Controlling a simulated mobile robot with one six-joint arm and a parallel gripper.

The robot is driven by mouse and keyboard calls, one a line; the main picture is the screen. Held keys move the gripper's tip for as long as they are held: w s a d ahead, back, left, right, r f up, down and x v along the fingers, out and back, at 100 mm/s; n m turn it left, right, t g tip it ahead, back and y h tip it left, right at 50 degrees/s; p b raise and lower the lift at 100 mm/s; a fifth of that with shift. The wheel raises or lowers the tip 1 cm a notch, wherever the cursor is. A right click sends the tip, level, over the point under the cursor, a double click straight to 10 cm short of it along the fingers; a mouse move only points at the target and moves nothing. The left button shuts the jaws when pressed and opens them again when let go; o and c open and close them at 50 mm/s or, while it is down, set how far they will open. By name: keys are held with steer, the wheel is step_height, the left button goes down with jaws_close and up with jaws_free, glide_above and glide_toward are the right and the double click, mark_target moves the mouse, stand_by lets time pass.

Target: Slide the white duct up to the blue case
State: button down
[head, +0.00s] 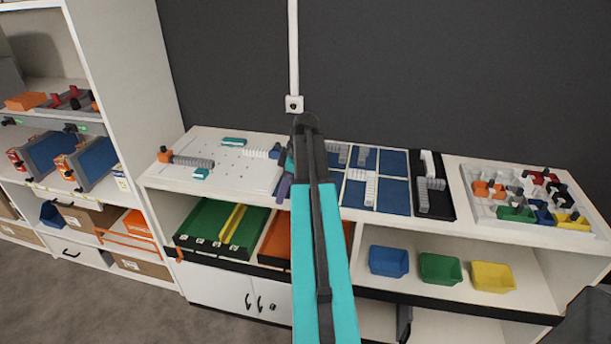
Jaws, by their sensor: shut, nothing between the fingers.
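A white slotted duct (255,152) lies on the pale pegged board (228,178) at the left of the bench top. A small dark piece is close to its right end, beside my arm. I cannot pick out the blue case with certainty. A narrow dark blue-violet piece (283,188) shows at the board's right edge, partly behind my arm, and I cannot tell if it is the case. My teal and black arm rises through the middle of the view and covers this area. My gripper is hidden behind it.
A grey slotted duct (193,161) lies left of the white one, by an orange block (165,155). Teal pieces (233,141) (201,174) lie on the board. Right of my arm are blue panels (391,198), a black tray (438,207) and a tray of coloured parts (474,209).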

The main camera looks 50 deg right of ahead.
steer(key=s+a+f+n+g+y, duration=0.1)
steer(key=a+f+g, duration=0.2)
steer(key=a+f, duration=1.1)
steer(key=s+a+f+n+g, duration=0.1)
steer(key=a+f+n+g, duration=0.15)
steer(key=a+f, duration=1.2)
steer(key=s+a+f+m+h, duration=0.1)
steer(key=s+a+f+m, duration=0.2)
steer(key=s, duration=0.4)
steer(key=s+a+f+m+g+h, duration=0.1)
steer(key=s+a+f+m+h, duration=0.1)
steer(key=s+a+f+m, duration=0.2)
steer(key=s+a+f+m+g+h, duration=0.1)
steer(key=s+a+f+m, duration=0.3)
steer(key=s+a+f, duration=0.2)
steer(key=s+f, duration=0.2)
steer(key=s, duration=0.2)
steer(key=shift+s+a+h, duration=0.3)
steer(key=shift+h, duration=0.1)
steer(key=shift+s, duration=0.15)
